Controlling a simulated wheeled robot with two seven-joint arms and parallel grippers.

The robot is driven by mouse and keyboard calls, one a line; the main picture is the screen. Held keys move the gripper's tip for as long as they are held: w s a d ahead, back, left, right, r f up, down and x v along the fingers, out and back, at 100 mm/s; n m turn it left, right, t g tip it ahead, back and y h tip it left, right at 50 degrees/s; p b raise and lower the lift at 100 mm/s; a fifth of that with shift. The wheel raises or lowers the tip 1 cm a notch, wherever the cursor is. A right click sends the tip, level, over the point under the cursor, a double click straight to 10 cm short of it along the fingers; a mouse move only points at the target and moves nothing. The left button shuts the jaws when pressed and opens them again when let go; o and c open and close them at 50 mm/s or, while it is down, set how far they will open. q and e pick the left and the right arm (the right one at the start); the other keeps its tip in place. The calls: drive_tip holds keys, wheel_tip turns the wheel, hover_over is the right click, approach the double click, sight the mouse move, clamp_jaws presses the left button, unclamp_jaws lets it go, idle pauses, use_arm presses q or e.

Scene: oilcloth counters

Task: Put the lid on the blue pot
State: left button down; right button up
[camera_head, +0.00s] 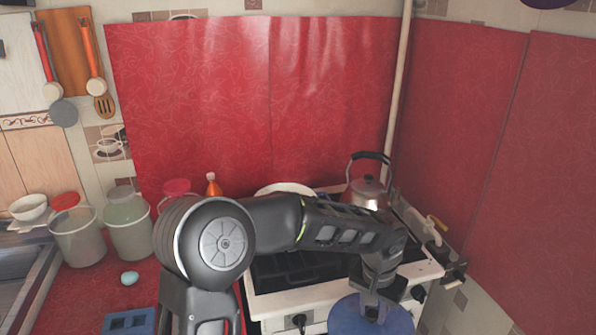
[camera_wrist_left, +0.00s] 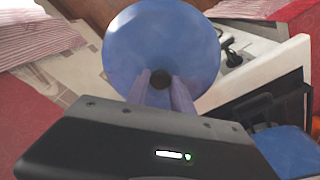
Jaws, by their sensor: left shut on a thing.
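My left gripper (camera_head: 376,300) reaches over the stove front and is shut on the dark knob of a round blue lid (camera_head: 350,318). In the left wrist view, the gripper's fingers (camera_wrist_left: 160,88) meet at the knob, and the lid's face (camera_wrist_left: 160,35) shows whole. The lid is held off the stove, in front of its right part. I cannot make out the blue pot for sure. A blue surface (camera_wrist_left: 288,150) shows beside the black grate in the left wrist view, but I cannot tell what it is. My right gripper is not in view.
The white stove (camera_head: 275,308) has a black grate, partly hidden by my arm. A kettle (camera_head: 367,192) stands at its back right and a pale round item (camera_head: 285,189) at its back. Buckets (camera_head: 78,238), a pale egg-shaped thing (camera_head: 129,278) and a blue box (camera_head: 130,322) are at left.

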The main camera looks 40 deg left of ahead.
use_arm(q)
drive_tip(key=shift+w+d+f+b, duration=0.1)
drive_tip(key=shift+d+f+b, duration=0.1)
drive_tip(key=shift+f+b, duration=0.75)
drive_tip(key=shift+a+f+p, duration=0.1)
drive_tip(key=shift+f+p, duration=0.05)
drive_tip(key=shift+p, duration=0.2)
